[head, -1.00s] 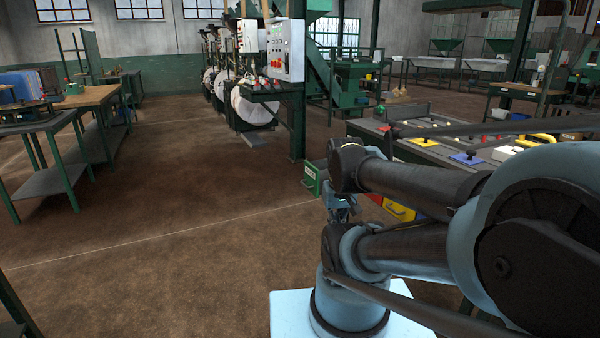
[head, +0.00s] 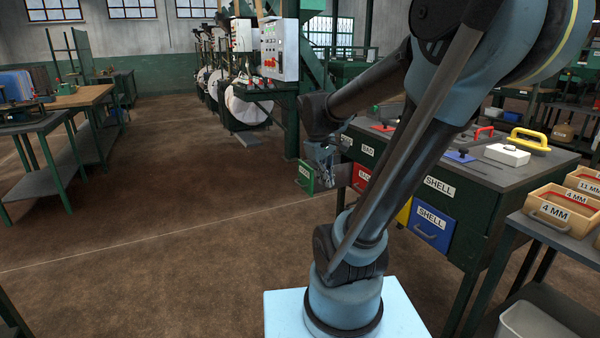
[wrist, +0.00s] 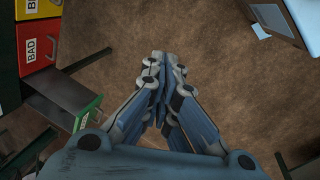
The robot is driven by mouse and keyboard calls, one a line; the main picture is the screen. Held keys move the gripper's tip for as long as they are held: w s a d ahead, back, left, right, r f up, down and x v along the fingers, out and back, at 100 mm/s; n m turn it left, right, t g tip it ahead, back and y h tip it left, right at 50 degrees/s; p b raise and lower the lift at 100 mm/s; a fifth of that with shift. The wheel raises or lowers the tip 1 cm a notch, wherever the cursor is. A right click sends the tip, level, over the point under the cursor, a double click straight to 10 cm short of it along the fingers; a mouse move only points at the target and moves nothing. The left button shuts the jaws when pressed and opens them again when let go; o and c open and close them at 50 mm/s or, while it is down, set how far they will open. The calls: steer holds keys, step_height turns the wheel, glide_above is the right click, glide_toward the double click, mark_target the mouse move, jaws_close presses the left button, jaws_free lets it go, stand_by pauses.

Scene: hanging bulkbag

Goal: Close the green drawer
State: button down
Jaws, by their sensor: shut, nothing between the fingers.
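The green drawer (head: 306,178) sticks out from the dark cabinet (head: 465,205), its green front with a white label facing left in the head view. In the wrist view the pulled-out green drawer (wrist: 72,104) shows at the left, its green front edge beside my gripper. My gripper (wrist: 160,60) is shut and empty, its fingers pressed together over bare floor. In the head view my gripper (head: 322,155) is small and partly hidden by my arm, close to the drawer. I cannot tell whether it touches the drawer.
Red (head: 361,178), yellow and blue drawers (head: 432,228) sit in the same cabinet. A side table at the right holds wooden boxes (head: 565,207). A workbench (head: 50,155) stands far left. The floor left of the drawer is clear.

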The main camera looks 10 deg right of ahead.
steer(key=w+a+r+n+h, duration=0.15)
steer(key=w+n, duration=0.25)
steer(key=w, duration=0.7)
steer(key=w+a+f+n+h, duration=0.15)
steer(key=w+n, duration=0.25)
steer(key=w, duration=0.7)
steer(key=w+a+f+n+h, duration=0.1)
steer(key=w+a+f+n, duration=0.15)
steer(key=w, duration=0.35)
steer(key=w+a+f+n+t+h, duration=0.1)
steer(key=w+a+f+n, duration=0.15)
steer(key=w+a, duration=0.2)
steer(key=w+a+f+n+h, duration=0.1)
steer(key=w+a+f+n, duration=0.15)
steer(key=w, duration=0.35)
glide_toward(307, 174)
step_height(307, 174, down, 3)
steer(key=shift+w+d+f+m, duration=0.1)
steer(key=shift+d+m, duration=0.1)
steer(key=shift+d, duration=0.55)
steer(key=shift+w+d+m, duration=0.1)
steer(key=shift+d+m, duration=0.05)
steer(key=shift+d, duration=0.6)
